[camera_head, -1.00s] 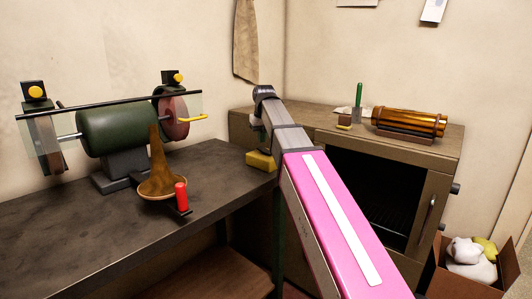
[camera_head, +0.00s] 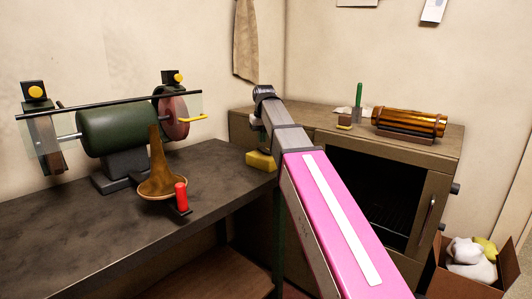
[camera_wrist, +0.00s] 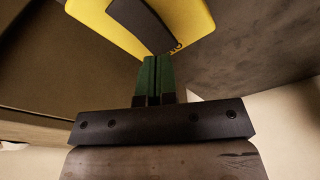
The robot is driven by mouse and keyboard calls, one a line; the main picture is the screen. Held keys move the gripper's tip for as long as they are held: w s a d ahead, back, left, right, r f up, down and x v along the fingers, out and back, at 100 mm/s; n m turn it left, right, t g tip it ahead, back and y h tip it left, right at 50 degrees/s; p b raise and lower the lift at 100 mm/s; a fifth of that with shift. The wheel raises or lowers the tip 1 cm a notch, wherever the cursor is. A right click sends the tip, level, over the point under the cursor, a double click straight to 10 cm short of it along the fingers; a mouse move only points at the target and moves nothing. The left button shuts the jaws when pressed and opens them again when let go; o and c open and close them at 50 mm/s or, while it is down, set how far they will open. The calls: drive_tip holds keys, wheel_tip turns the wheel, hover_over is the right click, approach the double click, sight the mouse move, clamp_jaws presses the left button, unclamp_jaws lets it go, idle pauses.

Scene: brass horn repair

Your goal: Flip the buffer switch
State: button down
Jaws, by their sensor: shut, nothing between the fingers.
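A yellow switch box (camera_head: 261,161) sits at the right end of the dark bench in the head view. In the wrist view the yellow box (camera_wrist: 92,18) fills the top, with a dark rocker (camera_wrist: 142,24) across its face and small dark lettering beside it. My gripper (camera_wrist: 154,62) shows its two green fingers shut together and empty. The fingertips point at the box, just below the dark rocker in the picture; I cannot tell whether they touch. In the head view my arm hides the fingers. The green buffer machine (camera_head: 118,129) stands on the bench to the left.
A brass horn bell (camera_head: 158,184) and a red-handled item (camera_head: 181,194) are on the bench (camera_head: 95,232). A brown cabinet (camera_head: 432,190) with a dark opening stands right, carrying an amber cylinder (camera_head: 408,122). A cardboard box (camera_head: 452,279) holds white and yellow cloths.

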sight(262, 148)
drive_tip(key=shift+f, duration=1.3)
idle(0.9)
drive_tip(key=shift+r, duration=3.55)
